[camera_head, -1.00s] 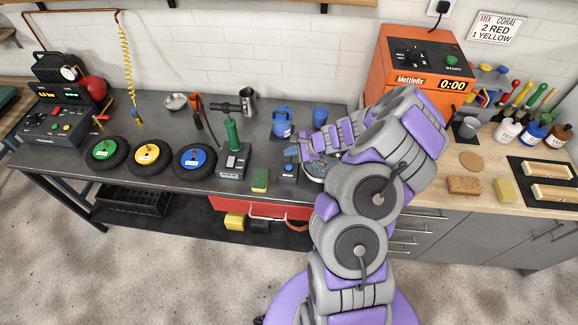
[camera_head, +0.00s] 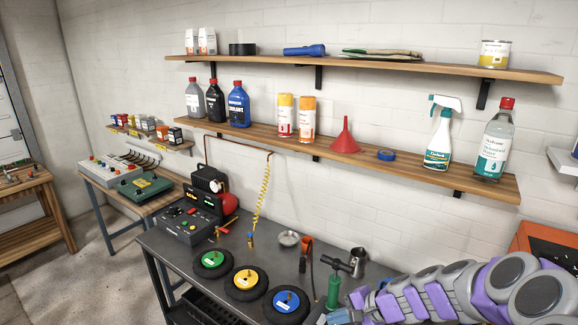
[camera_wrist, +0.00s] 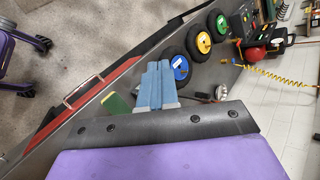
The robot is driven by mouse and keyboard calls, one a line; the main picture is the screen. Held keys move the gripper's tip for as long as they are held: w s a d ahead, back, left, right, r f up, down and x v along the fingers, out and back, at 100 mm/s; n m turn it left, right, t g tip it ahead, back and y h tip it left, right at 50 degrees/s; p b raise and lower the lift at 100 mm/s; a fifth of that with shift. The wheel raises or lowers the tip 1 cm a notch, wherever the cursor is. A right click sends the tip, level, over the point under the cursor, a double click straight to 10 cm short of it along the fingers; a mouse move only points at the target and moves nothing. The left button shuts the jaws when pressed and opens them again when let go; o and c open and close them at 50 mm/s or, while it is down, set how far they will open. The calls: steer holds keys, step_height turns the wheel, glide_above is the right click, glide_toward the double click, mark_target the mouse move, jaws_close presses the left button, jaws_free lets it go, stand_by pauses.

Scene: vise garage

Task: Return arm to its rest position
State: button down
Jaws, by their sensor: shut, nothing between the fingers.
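My arm, purple and grey, reaches in from the lower right of the head view and lies across the right part of the dark workbench (camera_head: 385,275). My gripper (camera_head: 338,317) is at its left end, near the bottom edge, close to the green hand pump (camera_head: 333,290). In the wrist view, the blue fingers of my gripper (camera_wrist: 155,85) lie side by side, shut and empty. Beyond them are the three wheels, with blue (camera_wrist: 181,67), yellow (camera_wrist: 204,43) and green hubs (camera_wrist: 221,24). Part of the arm is cut off by the frame.
Two wall shelves hold bottles and cans, with a red funnel (camera_head: 345,138) on the lower one. An orange machine (camera_head: 545,240) stands at the right edge. A green sponge (camera_wrist: 117,108) shows near the fingers.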

steer(key=s+a+r+n+g+h, duration=0.1)
steer(key=s+a+r+n+g, duration=0.15)
steer(key=s, duration=0.45)
steer(key=s+a+r+n+g+h, duration=0.1)
steer(key=s+a+r+n, duration=0.25)
steer(key=s, duration=0.45)
steer(key=s+d+n+g+h+b, duration=0.1)
steer(key=s+d+n+h, duration=0.1)
steer(key=s, duration=0.7)
steer(key=s+d+r+n+g+h, duration=0.1)
steer(key=s+d+h, duration=0.3)
steer(key=s, duration=0.6)
steer(key=shift+d+r+n+h+b, duration=0.15)
steer(key=shift+d+n+h+b, duration=0.3)
steer(key=shift+d, duration=0.55)
steer(key=shift+w, duration=0.1)
